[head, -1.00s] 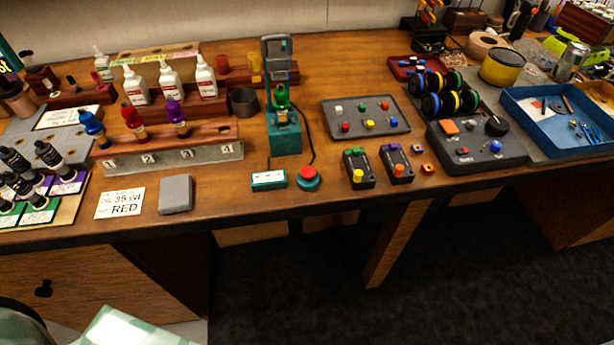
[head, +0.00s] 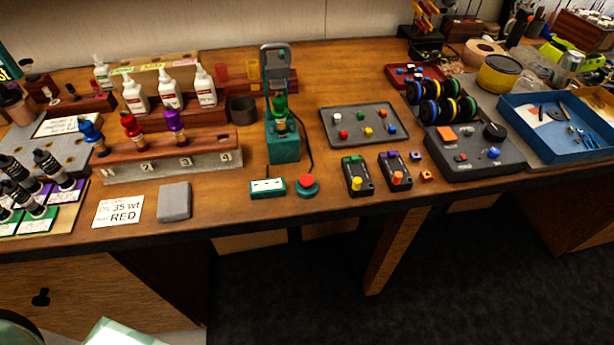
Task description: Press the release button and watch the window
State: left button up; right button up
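A red round button (head: 307,182) on a teal base sits near the table's front edge, and I take it to be the release button. A cable runs from it up to a teal stand (head: 283,148) with a grey head and a green-topped piece in it. Left of the button is a small teal box with a white window (head: 267,186); its marks are too small to read. Neither gripper shows. A pale green-white part, likely mine, shows at the bottom left, well away from the button.
A grey block (head: 174,201) and a "35 wt RED" card (head: 119,211) lie left of the window box. Two small black boxes with knobs (head: 357,177) stand right of the button. A grey tray (head: 347,140) of coloured pieces is behind them. Bare wood surrounds the button's front.

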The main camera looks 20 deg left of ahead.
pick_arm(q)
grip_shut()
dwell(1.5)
